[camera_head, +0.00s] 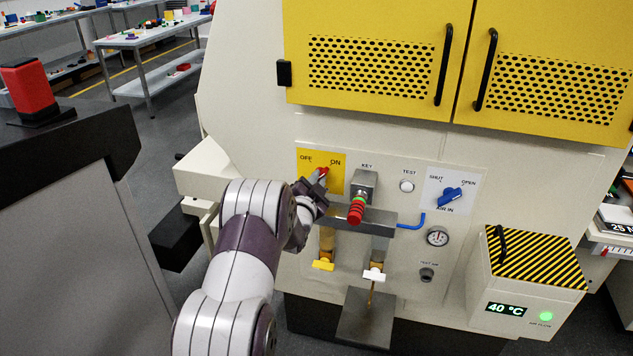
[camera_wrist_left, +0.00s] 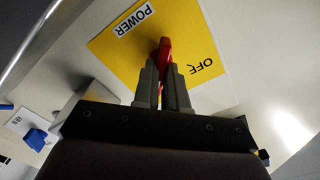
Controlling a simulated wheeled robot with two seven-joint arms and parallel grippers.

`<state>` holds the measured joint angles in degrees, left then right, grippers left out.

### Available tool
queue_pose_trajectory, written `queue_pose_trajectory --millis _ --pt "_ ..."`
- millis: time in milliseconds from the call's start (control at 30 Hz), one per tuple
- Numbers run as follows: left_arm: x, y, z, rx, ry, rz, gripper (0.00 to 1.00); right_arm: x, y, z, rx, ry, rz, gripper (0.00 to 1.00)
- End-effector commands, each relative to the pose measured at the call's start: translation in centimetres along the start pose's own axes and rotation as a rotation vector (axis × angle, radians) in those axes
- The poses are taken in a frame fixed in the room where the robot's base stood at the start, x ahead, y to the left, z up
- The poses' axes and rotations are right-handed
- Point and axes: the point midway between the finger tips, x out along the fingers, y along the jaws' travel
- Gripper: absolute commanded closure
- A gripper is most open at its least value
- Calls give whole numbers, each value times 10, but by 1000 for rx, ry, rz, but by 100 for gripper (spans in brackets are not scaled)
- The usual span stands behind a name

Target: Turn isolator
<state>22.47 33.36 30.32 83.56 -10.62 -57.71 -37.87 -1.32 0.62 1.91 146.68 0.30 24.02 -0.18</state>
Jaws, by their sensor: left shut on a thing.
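The isolator is a red handle (camera_head: 323,172) on a yellow plate (camera_head: 335,182) marked OFF and ON, on the front of the cream machine. In the head view, its visible end slants up and right towards the ON mark. My left gripper (camera_head: 317,184) is at the plate, shut on the red handle and covering part of it. In the left wrist view, the red handle (camera_wrist_left: 165,47) stands between the two grey fingers (camera_wrist_left: 164,80), with the yellow plate (camera_wrist_left: 190,35) and the words POWER and OFF behind. My right gripper is not in view.
Right of the plate are a key switch (camera_head: 363,185) with a red and green piece, a white TEST button (camera_head: 407,186) and a blue AIR IN knob (camera_head: 452,194). A grey ledge (camera_head: 380,226) sits close below. A striped box (camera_head: 525,275) juts out at lower right.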

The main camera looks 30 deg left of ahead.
Motion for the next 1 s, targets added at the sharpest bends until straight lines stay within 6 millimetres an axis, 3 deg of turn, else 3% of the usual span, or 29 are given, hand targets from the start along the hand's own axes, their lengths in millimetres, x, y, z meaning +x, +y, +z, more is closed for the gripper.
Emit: queue_pose_trajectory --millis 267,1000 --pt "0 1 2 -150 -1 1 100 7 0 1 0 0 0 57" --pt "0 -1 2 -845 -1 0 100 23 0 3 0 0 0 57"
